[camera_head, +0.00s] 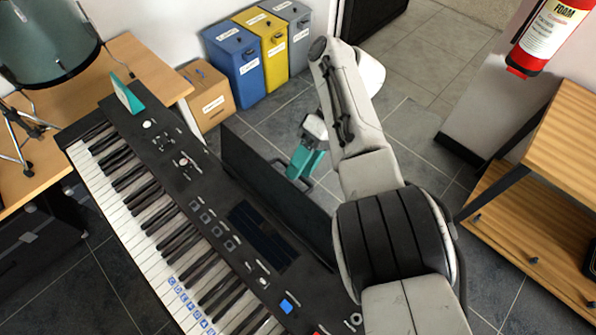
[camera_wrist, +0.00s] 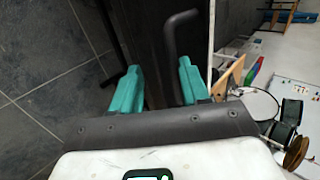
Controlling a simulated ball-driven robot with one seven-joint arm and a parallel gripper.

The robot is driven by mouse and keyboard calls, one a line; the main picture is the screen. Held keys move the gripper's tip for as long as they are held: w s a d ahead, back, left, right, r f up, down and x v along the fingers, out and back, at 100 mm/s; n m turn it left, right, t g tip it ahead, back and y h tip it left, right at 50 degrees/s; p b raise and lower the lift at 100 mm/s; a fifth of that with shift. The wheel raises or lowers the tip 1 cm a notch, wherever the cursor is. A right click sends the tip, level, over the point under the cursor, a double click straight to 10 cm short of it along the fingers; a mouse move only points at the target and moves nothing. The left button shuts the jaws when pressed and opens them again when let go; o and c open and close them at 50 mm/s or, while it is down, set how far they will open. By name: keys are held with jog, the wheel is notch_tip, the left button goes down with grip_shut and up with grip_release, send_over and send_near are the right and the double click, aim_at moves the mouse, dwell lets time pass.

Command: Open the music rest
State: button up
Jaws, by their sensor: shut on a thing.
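The music rest (camera_head: 268,178) is a dark upright panel along the back edge of the black keyboard (camera_head: 180,170). A black bent handle (camera_head: 303,186) stands out from its back side. My gripper (camera_head: 304,163), with teal fingers, is at this handle behind the panel. In the wrist view, the handle (camera_wrist: 173,42) runs down toward the space between my fingers (camera_wrist: 158,88), with the dark panel (camera_wrist: 150,35) beyond. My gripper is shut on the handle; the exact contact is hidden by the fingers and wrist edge.
Blue, yellow and grey bins (camera_head: 237,60) and a cardboard box (camera_head: 206,94) stand behind the keyboard. A wooden desk (camera_head: 140,62) with a drum is at left. A wooden shelf (camera_head: 540,180) is at right. Tiled floor (camera_head: 410,120) is clear beyond my arm.

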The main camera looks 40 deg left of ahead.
aim_at(289, 181)
jog(key=r+p, duration=0.1)
jog(key=p, duration=0.1)
jog(key=s+r+p, duration=0.1)
jog(key=r+p, duration=0.1)
jog(key=p, duration=0.1)
jog(key=d+r+p, duration=0.1)
jog(key=r+p, duration=0.1)
jog(key=shift+s+r, duration=0.15)
jog(key=shift+r, duration=0.1)
jog(key=s+d+r+b, duration=0.1)
jog(key=s+d+r, duration=0.5)
jog(key=s, duration=0.4)
jog(key=shift+s+r, duration=0.35)
jog(key=shift+r, duration=0.3)
